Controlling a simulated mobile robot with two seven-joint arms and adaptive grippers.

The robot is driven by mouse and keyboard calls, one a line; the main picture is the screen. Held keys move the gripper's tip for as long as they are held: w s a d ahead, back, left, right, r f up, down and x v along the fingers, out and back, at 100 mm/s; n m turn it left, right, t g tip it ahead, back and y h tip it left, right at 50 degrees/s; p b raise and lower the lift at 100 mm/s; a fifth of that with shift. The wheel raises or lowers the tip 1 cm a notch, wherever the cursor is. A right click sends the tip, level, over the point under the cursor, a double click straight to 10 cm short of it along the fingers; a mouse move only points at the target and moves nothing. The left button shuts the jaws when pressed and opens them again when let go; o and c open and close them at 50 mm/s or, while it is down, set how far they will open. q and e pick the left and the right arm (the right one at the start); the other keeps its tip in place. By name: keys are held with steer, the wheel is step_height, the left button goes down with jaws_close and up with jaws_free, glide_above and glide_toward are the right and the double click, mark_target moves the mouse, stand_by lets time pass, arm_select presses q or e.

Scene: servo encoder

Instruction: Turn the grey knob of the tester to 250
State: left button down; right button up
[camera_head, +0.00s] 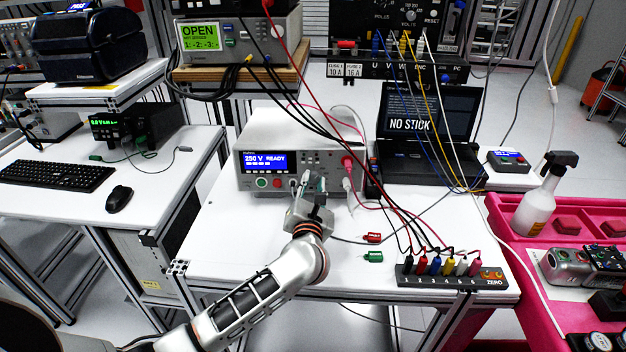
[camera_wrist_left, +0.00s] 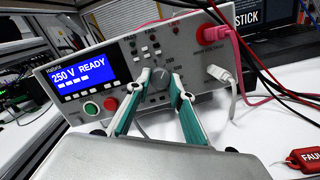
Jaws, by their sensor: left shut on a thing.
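The tester (camera_head: 300,150) is a light grey box on the white table, and its blue display (camera_head: 265,161) reads "250 V READY". The same display (camera_wrist_left: 80,76) shows large in the left wrist view. The grey knob (camera_wrist_left: 160,76) is on the front panel, between the fingertips of my left gripper (camera_wrist_left: 161,78). My left gripper (camera_head: 308,184) reaches the tester's front from below and is shut on the knob. The fingers hide part of the knob and its scale. My right gripper is in neither view.
A red plug and cable (camera_wrist_left: 212,34) and a white plug (camera_wrist_left: 222,73) stick out right of the knob. A terminal block (camera_head: 450,276) with several coloured plugs sits at the table's front right. Red (camera_head: 372,237) and green (camera_head: 373,257) tags lie nearby. Cables hang across the right side.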

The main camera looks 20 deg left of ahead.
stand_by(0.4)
arm_select(q)
steer(key=c, duration=1.8)
jaws_free()
steer(key=v, duration=1.2)
steer(key=shift+f, duration=0.1)
